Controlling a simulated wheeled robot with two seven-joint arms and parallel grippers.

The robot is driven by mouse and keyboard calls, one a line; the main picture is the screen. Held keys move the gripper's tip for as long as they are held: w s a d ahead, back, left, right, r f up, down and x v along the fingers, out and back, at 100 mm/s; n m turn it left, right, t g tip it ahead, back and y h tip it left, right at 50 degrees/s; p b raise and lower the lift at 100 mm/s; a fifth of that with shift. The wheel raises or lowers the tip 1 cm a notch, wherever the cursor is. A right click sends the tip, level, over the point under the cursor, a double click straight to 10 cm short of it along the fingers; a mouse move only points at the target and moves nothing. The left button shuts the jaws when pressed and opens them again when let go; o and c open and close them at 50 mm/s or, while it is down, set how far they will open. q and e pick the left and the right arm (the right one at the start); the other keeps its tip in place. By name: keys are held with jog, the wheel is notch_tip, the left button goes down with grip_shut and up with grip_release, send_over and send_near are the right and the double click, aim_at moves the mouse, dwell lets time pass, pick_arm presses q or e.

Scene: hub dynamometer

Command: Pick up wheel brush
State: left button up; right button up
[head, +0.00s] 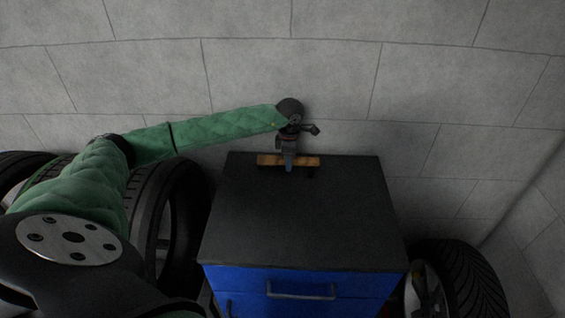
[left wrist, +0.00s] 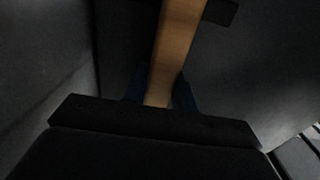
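The wheel brush (head: 305,161) has a light wooden bar and dark parts below it. It is at the back edge of the cabinet's black top, lying left to right. My left gripper (head: 289,164) reaches down over the middle of the bar. In the left wrist view the wooden bar (left wrist: 176,45) runs between the two dark fingers (left wrist: 160,92), one close on each side. Whether they press on the wood is too dark to tell. The gripper body hides the bar's near end there. My right gripper is not in view.
The blue cabinet (head: 255,282) has a drawer handle (head: 301,291) in front, and its black top (head: 300,225) is otherwise bare. Tyres stand on the left (head: 150,205) and right (head: 465,285). A grey block wall (head: 300,65) is close behind.

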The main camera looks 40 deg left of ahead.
pick_arm(q)
jog(key=shift+r, duration=0.1)
